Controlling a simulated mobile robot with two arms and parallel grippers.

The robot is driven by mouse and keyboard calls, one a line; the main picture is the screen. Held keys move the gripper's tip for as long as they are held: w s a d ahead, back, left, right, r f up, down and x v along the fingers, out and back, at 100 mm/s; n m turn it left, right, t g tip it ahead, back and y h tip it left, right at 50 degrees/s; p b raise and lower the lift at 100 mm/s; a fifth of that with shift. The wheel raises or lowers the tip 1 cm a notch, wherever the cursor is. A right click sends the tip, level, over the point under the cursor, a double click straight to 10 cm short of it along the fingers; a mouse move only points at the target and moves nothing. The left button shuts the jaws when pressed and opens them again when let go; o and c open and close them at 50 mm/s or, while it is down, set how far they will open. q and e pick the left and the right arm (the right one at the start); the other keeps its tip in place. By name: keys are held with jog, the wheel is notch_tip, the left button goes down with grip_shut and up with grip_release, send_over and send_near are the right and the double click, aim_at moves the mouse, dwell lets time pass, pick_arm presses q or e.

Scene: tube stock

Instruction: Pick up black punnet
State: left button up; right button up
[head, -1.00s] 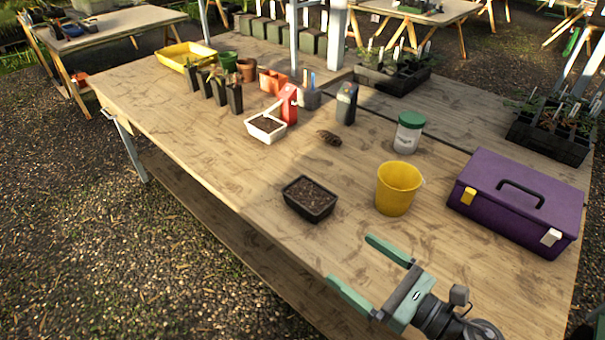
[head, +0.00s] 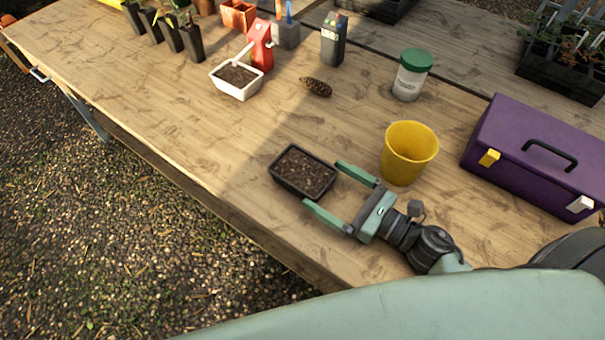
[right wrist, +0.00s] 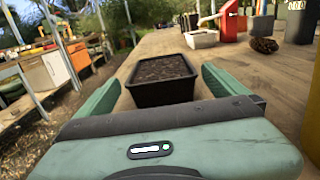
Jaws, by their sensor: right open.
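The black punnet (head: 304,173) is a small rectangular tray filled with dark soil, sitting upright on the wooden table near its front edge. My right gripper (head: 331,187) is open, with its green fingertips at the punnet's right end. In the right wrist view the punnet (right wrist: 162,80) lies ahead, between the two open fingers (right wrist: 165,88), with a gap on each side. My left gripper is not in view.
A yellow bucket (head: 408,153) stands close to the right gripper. A purple toolbox (head: 535,158) is farther right. A pine cone (head: 316,87), a white punnet (head: 238,82) and a green-lidded jar (head: 412,75) stand behind. The table left of the black punnet is clear.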

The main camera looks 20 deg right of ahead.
aim_at(303, 169)
jog(key=p+x, duration=0.1)
jog(key=x, duration=0.2)
jog(key=shift+w+r, duration=0.1)
jog(key=shift+w, duration=0.05)
jog(key=p+x, duration=0.1)
jog(key=x, duration=0.3)
jog(key=shift+w+a+f, duration=0.15)
jog(key=shift+f, duration=0.05)
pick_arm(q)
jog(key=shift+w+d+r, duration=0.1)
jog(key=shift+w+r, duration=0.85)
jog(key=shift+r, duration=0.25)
pick_arm(e)
jog(key=shift+c, duration=0.3)
jog(key=c, duration=1.5)
